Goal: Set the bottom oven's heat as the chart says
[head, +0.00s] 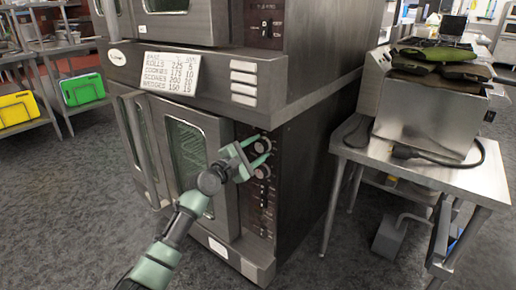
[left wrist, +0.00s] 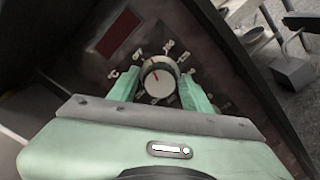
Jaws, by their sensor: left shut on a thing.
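The bottom oven (head: 190,135) stands under the top oven, its door closed. A column of controls runs down its right-hand panel. My left gripper (head: 257,152) is at the upper knob (head: 263,146) of that panel. In the left wrist view my left gripper (left wrist: 160,88) has a green finger on each side of the white-faced dial knob (left wrist: 160,73), shut on it. A red pointer line shows on the knob, with OFF and numbers around it, too blurred to read exactly. The chart (head: 171,72) above lists rolls, cookies, scones and another bake with numbers. My right gripper is not in view.
Another knob (head: 262,171) sits just below the held one. A dark red display (left wrist: 118,33) is near the dial. A steel table (head: 440,178) with an appliance (head: 425,115) stands to the right. Shelves with yellow and green boards are at left.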

